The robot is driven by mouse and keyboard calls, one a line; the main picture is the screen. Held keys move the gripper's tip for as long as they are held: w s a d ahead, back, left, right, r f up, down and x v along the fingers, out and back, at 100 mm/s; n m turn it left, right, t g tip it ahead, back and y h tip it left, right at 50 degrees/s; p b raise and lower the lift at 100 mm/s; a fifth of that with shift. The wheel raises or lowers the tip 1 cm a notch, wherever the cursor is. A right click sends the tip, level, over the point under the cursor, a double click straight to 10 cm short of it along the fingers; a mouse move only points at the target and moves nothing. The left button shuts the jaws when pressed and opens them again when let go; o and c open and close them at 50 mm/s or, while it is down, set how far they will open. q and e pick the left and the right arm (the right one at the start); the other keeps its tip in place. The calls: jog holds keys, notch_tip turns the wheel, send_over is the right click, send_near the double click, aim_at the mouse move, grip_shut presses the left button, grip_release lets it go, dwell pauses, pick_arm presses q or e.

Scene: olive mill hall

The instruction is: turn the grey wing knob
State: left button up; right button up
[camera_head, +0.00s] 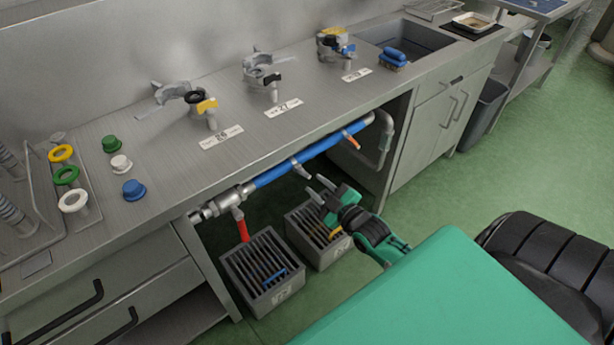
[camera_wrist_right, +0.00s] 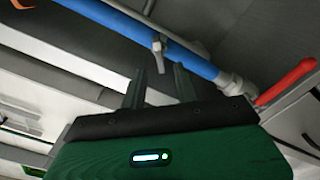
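The grey wing knob (camera_head: 301,170) sticks out from the blue pipe (camera_head: 272,172) under the counter edge. In the right wrist view the knob (camera_wrist_right: 158,47) hangs from the pipe (camera_wrist_right: 200,65), just past my fingertips and roughly in line with the gap between them. My right gripper (camera_head: 318,188) is open and empty, just below and to the right of the knob in the head view. Its two fingers (camera_wrist_right: 158,78) stand apart in the wrist view and do not appear to touch the knob. My left gripper is not in view.
A red lever (camera_head: 241,225) and an orange handle (camera_head: 352,139) sit on the same pipe, either side of the knob. Two grey slotted crates (camera_head: 263,300) stand on the floor below. The steel counter (camera_head: 330,105) overhangs the pipe and holds several fittings.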

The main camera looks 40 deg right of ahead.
aim_at(306, 176)
jog(key=shift+w+a, duration=0.2)
jog(key=shift+w, duration=2.4)
grip_shut()
